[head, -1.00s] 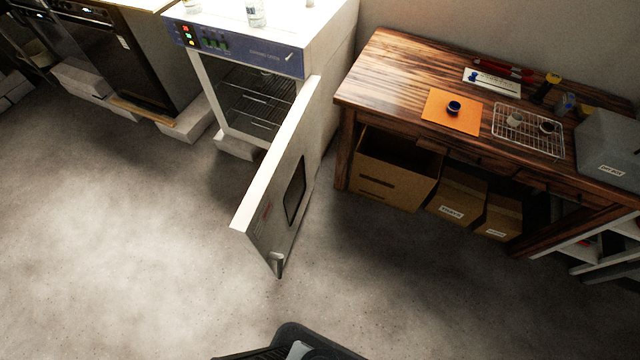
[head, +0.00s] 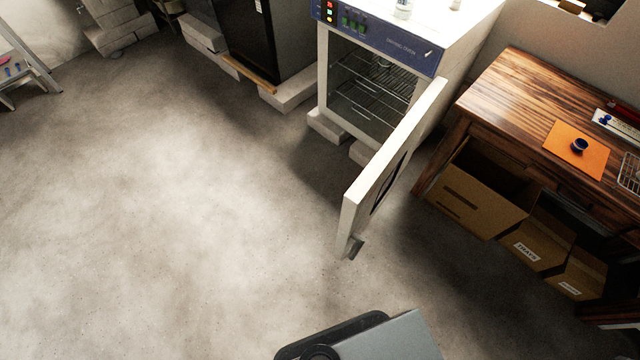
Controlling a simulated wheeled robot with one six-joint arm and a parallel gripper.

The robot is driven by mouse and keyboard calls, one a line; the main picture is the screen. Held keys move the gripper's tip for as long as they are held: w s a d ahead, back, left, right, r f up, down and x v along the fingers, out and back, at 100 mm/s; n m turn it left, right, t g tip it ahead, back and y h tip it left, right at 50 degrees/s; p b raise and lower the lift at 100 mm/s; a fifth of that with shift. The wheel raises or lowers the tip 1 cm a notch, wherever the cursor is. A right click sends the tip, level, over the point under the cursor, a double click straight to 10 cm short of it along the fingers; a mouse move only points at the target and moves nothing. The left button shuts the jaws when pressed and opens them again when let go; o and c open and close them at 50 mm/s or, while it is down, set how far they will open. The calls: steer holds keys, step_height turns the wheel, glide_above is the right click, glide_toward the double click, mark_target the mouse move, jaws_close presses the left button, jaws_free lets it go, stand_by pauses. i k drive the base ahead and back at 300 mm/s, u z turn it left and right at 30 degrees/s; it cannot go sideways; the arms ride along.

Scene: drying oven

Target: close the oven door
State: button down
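The drying oven (head: 446,47) stands at the upper middle right of the head view, white with a blue control panel (head: 380,38). Its door (head: 385,175) is wide open, swung out toward me and hinged at the oven's right side. A handle (head: 354,247) sticks out low at the door's free end. The wire racks (head: 373,92) inside the oven are visible through the open front. A grey and black part of my own body shows at the bottom edge. My gripper is not in view, and nothing of mine touches the door.
A wooden table (head: 510,85) stands right of the oven, with cardboard boxes (head: 478,198) under it, close to the door. A black cabinet (head: 255,45) on pale blocks stands left of the oven. The concrete floor left of the door is clear.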

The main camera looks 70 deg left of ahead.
mark_target(363, 198)
steer(key=u, duration=1.8)
steer(key=k, duration=0.2)
steer(key=u, duration=0.7)
steer(key=i, duration=0.4)
steer(key=z, duration=0.05)
